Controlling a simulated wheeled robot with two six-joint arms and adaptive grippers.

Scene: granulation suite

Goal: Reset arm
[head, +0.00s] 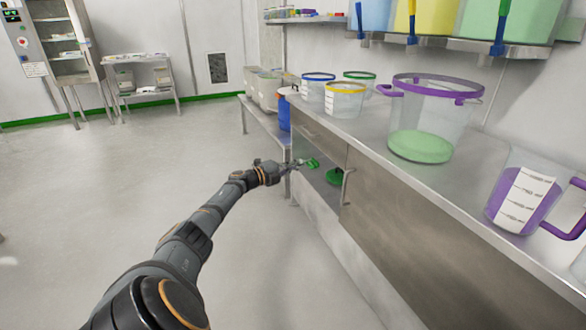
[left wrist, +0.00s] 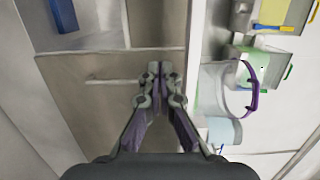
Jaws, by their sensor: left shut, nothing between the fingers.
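My left gripper (head: 297,165) reaches out over the floor to the front of the steel cabinet (head: 430,225), near its open section. In the left wrist view the two fingers of the left gripper (left wrist: 161,72) meet at the tips, with nothing visible between them. Two green items, one (head: 313,162) just beyond the fingertips and another (head: 334,177) further right, lie in the open section; whether the fingers touch the nearer one I cannot tell. My right gripper is in neither view.
A cabinet handle (head: 346,187) stands just right of the open section. On the counter are a clear purple-rimmed bucket (head: 436,110), a jug of purple contents (head: 520,200) and smaller tubs. A blue drum (head: 284,113) is behind the gripper. The floor (head: 110,190) at left is clear.

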